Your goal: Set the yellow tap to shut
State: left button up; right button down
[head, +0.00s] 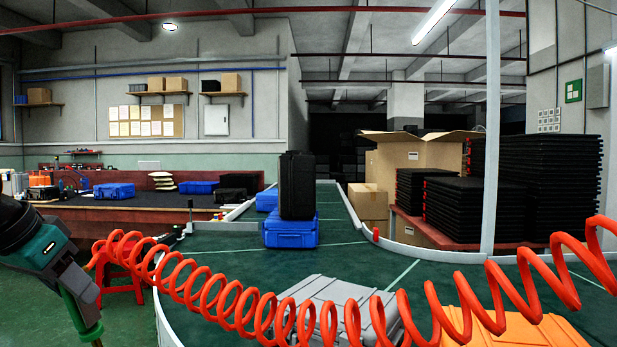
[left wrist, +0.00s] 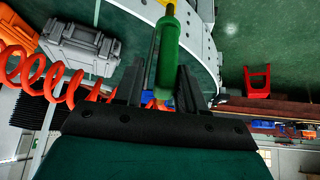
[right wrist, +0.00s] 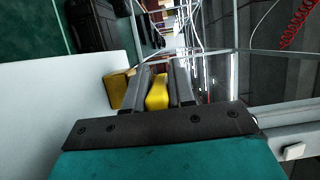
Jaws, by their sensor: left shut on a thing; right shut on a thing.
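The yellow tap (right wrist: 157,95) shows only in the right wrist view, as a yellow piece between the two fingers. My right gripper (right wrist: 161,74) is shut on it. The fingers cover part of it, so I cannot tell how the tap is set. My left gripper (head: 76,290) is at the lower left of the head view. It is shut on a green tool (left wrist: 167,58), which passes between the fingers in the left wrist view. My right gripper is not in the head view.
An orange coiled hose (head: 262,305) hangs across the front. Behind it are a grey case (head: 335,300) and an orange case (head: 510,330) on the green conveyor (head: 370,262). A black case (head: 297,185) stands on a blue case (head: 290,230). A yellow-brown block (right wrist: 118,90) sits beside my right gripper.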

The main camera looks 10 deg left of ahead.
jog(key=shift+f+t, duration=0.1)
jog(key=shift+t, duration=0.2)
jog(key=c, duration=1.3)
grip_release()
jog(key=shift+s, duration=0.1)
jog(key=v, duration=1.2)
jog(key=shift+r, duration=0.2)
